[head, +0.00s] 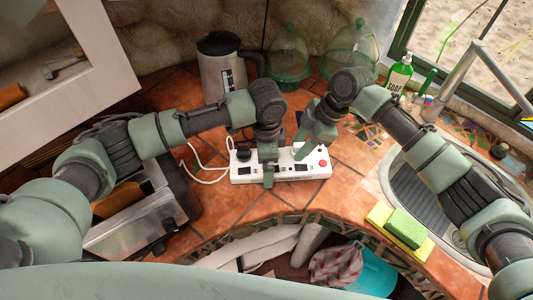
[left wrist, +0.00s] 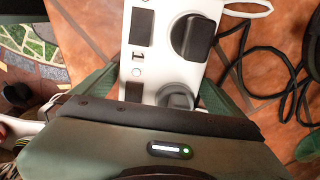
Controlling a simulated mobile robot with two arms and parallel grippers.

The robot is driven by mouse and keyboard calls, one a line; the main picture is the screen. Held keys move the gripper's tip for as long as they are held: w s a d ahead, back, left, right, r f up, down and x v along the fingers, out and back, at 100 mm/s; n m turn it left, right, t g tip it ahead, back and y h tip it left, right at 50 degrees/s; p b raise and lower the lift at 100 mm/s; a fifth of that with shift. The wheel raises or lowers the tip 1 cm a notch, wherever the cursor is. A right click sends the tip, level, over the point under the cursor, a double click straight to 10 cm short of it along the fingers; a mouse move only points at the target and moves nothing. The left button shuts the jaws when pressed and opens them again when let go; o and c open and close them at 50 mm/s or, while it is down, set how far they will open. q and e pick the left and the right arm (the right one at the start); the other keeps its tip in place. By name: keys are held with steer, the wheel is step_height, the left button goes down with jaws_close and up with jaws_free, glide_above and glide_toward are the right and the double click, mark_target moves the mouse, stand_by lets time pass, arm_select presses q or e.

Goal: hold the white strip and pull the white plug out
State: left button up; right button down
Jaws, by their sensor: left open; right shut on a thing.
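The white strip (head: 315,170) lies on the tiled counter, with a red switch at its right end. My left gripper (head: 268,180) is over its middle; in the left wrist view its open fingers (left wrist: 153,95) are on either side of the strip (left wrist: 155,68). Whether they touch it cannot be told. A black plug (head: 243,153) sits in the strip's left end and shows in the left wrist view (left wrist: 192,38), with a grey plug (left wrist: 175,96) nearer the gripper. My right gripper (head: 303,150) is shut at the strip's right half on the white plug, which is mostly hidden by the fingers.
A toaster (head: 140,225) stands at the left, a metal jug (head: 219,70) and green glass domes (head: 288,58) behind. A soap bottle (head: 399,75) is at the back right. A sponge (head: 406,228) lies by the sink (head: 410,190). Cables run left of the strip.

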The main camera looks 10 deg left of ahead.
arm_select(q)
steer(key=shift+f, duration=0.1)
steer(key=c, duration=1.8)
steer(key=o, duration=1.8)
steer(key=c, duration=0.8)
